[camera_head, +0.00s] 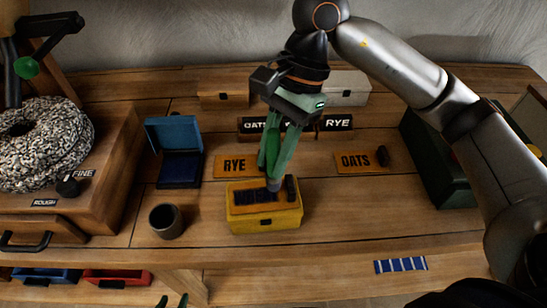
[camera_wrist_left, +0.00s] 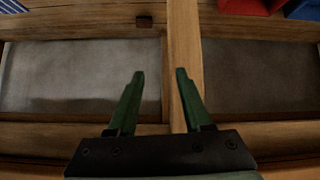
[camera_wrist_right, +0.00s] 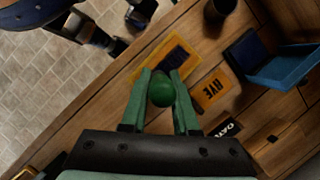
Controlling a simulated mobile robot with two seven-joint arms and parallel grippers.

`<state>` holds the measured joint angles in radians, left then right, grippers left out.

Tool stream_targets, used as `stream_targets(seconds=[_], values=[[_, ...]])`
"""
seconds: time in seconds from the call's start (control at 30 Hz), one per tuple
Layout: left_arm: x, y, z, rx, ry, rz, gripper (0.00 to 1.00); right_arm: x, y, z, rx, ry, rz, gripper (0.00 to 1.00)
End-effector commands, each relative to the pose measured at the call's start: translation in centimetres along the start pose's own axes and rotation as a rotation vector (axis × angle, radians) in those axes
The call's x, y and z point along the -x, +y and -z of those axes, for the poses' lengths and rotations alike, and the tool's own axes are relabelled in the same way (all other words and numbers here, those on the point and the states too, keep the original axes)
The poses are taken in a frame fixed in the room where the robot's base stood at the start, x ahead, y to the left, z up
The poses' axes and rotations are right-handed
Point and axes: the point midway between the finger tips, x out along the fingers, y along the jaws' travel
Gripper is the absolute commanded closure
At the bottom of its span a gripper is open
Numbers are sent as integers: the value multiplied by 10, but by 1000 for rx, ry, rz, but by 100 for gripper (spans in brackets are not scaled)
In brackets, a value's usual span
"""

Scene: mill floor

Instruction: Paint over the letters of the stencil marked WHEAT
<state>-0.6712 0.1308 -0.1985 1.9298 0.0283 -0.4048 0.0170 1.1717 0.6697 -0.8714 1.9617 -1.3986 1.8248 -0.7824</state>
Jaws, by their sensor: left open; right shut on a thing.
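The WHEAT stencil (camera_head: 243,198), an orange plate with a black knob, lies on top of a yellow box (camera_head: 264,222). Its letters look dark, and some are hidden by my gripper. My right gripper (camera_head: 272,172) is shut on a dauber with a round green top (camera_wrist_right: 161,90). The dauber's grey lower end (camera_head: 273,184) is over the stencil's letters, at or just above them; I cannot tell if it touches. An open blue ink pad box (camera_head: 181,170) stands behind and left of the yellow box. My left gripper (camera_wrist_left: 160,75) is open and empty, low at the bench front.
The RYE stencil (camera_head: 236,166) and OATS stencil (camera_head: 361,161) lie behind the yellow box. A dark cup (camera_head: 166,221) stands left. A dark green box (camera_head: 440,165) is at right. A blue-and-white striped strip (camera_head: 400,265) lies at the front. The bench right of the yellow box is clear.

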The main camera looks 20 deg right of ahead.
Motion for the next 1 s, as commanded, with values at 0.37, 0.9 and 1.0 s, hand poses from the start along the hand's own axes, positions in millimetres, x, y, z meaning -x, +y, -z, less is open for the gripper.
stream_targets(seconds=[0.37,0.9,1.0], values=[[15,-9,9,-2,-7,19,50,35,3,-15,-4,0,4,100],[20,-6,13,0,-13,15,50,48,5,-22,-6,0,4,100],[20,-5,13,1,-13,15,50,48,5,-22,-6,0,4,100]])
